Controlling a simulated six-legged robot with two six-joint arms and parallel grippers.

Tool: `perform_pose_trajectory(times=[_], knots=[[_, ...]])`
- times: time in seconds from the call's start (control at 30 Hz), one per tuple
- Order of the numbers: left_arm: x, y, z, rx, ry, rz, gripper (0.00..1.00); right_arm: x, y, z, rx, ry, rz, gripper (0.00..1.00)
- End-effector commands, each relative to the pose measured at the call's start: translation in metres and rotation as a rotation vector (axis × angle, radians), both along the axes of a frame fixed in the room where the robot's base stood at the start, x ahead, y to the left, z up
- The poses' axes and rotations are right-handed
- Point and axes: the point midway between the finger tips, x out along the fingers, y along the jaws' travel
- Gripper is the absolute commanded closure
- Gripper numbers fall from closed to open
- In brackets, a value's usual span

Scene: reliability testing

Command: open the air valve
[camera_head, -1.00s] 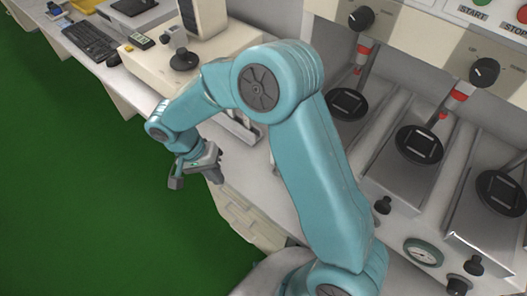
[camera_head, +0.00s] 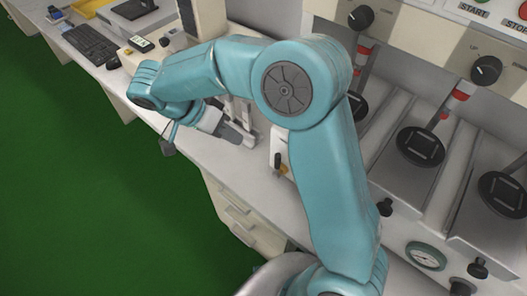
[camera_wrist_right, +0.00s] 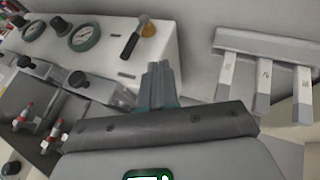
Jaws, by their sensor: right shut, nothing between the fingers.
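The air valve (camera_head: 279,161) is a small dark lever with a yellow fitting on a white panel, just left of my arm's upper link in the head view. In the right wrist view the valve (camera_wrist_right: 133,42) shows an upright dark handle and a brass-yellow body on the white panel. My right gripper (camera_head: 236,136) is shut and empty, to the left of the valve and apart from it. In the right wrist view its fingers (camera_wrist_right: 160,84) point toward the panel, below and right of the valve. My left gripper is not in view.
Round gauges (camera_wrist_right: 84,37) sit left of the valve, and a gauge (camera_head: 426,256) shows at lower right in the head view. Metal test stations (camera_head: 421,146) with black knobs fill the right side. A bracket with several pale bars (camera_wrist_right: 265,80) stands right of my gripper.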

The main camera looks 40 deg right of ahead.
Motion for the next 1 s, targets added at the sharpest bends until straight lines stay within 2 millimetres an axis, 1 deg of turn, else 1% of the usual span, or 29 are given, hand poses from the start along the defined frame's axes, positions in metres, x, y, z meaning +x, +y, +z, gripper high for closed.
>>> perform_pose_trajectory(times=[0.03,0.1,0.3,0.33,0.4,0.57,0.7,1.0], knots=[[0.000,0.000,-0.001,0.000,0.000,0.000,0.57,-0.005,-0.006,-0.009,-0.001,0.005,-0.001,1.00],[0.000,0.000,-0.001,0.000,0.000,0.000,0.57,-0.010,-0.014,-0.022,0.000,0.004,-0.003,1.00],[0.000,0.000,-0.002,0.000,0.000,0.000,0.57,-0.025,-0.034,-0.055,0.001,0.004,-0.002,1.00],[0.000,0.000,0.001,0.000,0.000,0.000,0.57,-0.031,-0.035,-0.050,0.000,0.002,-0.001,1.00],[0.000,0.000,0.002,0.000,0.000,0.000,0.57,-0.042,-0.038,-0.050,0.001,0.001,0.000,1.00],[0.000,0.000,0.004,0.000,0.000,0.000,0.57,-0.057,-0.042,-0.051,0.001,0.001,0.000,1.00],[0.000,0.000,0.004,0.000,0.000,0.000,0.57,-0.061,-0.043,-0.052,0.003,0.001,0.001,1.00],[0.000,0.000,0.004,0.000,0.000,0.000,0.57,-0.061,-0.043,-0.052,0.002,0.000,0.001,1.00]])
